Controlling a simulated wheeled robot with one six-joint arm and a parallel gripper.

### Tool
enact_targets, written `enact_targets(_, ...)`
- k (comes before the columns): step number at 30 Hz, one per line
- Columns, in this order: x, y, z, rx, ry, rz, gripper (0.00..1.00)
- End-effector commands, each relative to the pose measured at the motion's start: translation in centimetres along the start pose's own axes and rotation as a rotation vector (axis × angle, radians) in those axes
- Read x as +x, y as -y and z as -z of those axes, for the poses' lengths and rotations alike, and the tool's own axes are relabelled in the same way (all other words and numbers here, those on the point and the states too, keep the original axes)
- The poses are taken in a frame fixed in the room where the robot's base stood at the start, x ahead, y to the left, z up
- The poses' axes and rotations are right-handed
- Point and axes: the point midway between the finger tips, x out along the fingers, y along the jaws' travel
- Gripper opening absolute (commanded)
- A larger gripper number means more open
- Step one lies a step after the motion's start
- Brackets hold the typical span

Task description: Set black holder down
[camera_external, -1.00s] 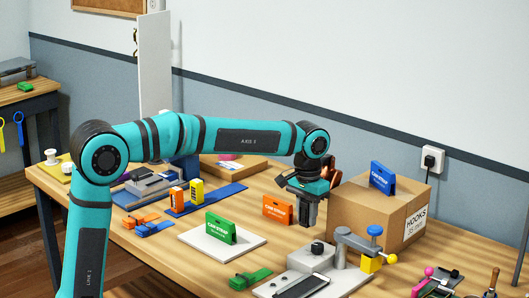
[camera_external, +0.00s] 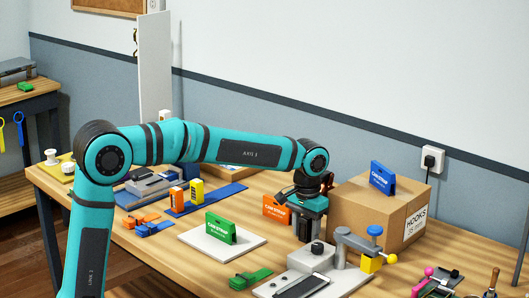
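My gripper (camera_external: 306,230) points down over the table, between the orange holder and the grey clamp fixture. Its dark body and grey fingers are small here, and I cannot tell whether they are open or shut. I cannot make out a separate black holder; a black one could be lost against the dark gripper. An orange strap holder (camera_external: 276,209) stands just left of my gripper. A green strap holder (camera_external: 220,228) stands on a white plate (camera_external: 198,242). A blue strap holder (camera_external: 382,178) stands on the cardboard box.
The cardboard box (camera_external: 370,217) stands close right of my gripper. The grey clamp fixture (camera_external: 318,258) with an upright post is just in front. A green buckle strap (camera_external: 250,279) lies front left. Blue straps and yellow parts (camera_external: 196,192) lie farther left.

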Motion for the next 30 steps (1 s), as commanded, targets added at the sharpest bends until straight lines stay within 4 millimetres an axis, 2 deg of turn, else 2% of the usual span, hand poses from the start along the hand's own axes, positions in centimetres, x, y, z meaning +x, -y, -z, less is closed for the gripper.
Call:
enact_targets(11, -0.6, 0.0, 0.0, 0.000, -0.001, 0.000, 0.49)
enact_targets(14, -1.8, 0.0, 0.1, 0.000, -0.002, -0.001, 0.49)
enact_targets(24, -8.2, 0.0, 0.0, 0.000, -0.002, 0.000, 0.49)
enact_targets(30, -11.0, 0.0, 0.0, 0.000, -0.002, 0.000, 0.49)
